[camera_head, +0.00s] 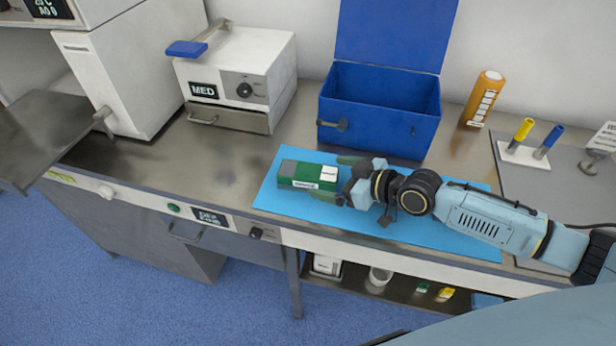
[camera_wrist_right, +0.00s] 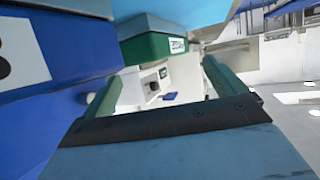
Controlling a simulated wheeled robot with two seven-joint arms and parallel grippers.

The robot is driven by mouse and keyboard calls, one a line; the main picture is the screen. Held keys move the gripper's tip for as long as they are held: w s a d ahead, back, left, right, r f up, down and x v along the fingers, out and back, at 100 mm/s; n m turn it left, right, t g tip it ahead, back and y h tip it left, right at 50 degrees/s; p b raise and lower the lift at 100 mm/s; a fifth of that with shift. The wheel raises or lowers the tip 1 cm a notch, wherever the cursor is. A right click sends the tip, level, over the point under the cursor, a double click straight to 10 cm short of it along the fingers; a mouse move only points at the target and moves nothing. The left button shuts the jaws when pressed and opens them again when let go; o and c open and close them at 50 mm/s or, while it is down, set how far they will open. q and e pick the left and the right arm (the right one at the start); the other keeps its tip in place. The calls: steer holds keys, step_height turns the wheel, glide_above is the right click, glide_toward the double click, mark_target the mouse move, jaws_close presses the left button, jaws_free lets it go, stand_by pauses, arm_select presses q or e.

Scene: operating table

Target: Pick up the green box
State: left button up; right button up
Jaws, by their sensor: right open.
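The green box (camera_head: 309,177) has a grey end and white labels and lies on the blue mat (camera_head: 430,229) on the metal table. It also shows in the right wrist view (camera_wrist_right: 150,47), beyond the fingers. My right gripper (camera_head: 337,178) is open at the right end of the box, with one finger towards the back and one towards the front. In the right wrist view the two green fingers of my right gripper (camera_wrist_right: 160,85) are spread, with nothing held between them. I cannot tell whether a finger touches the box. My left gripper is not in view.
An open blue case (camera_head: 379,108) stands behind the mat. A white MED unit (camera_head: 240,66) stands at the back left, and an orange bottle (camera_head: 483,98) at the back right. A small holder (camera_head: 523,155) with yellow and blue tubes is at right. The table left of the mat is clear.

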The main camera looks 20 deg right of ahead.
mark_target(311, 172)
steer(key=x, duration=0.5)
steer(key=shift+w+r, duration=0.1)
steer(key=shift+w, duration=0.1)
steer(key=shift+s, duration=0.1)
steer(key=c, duration=1.4)
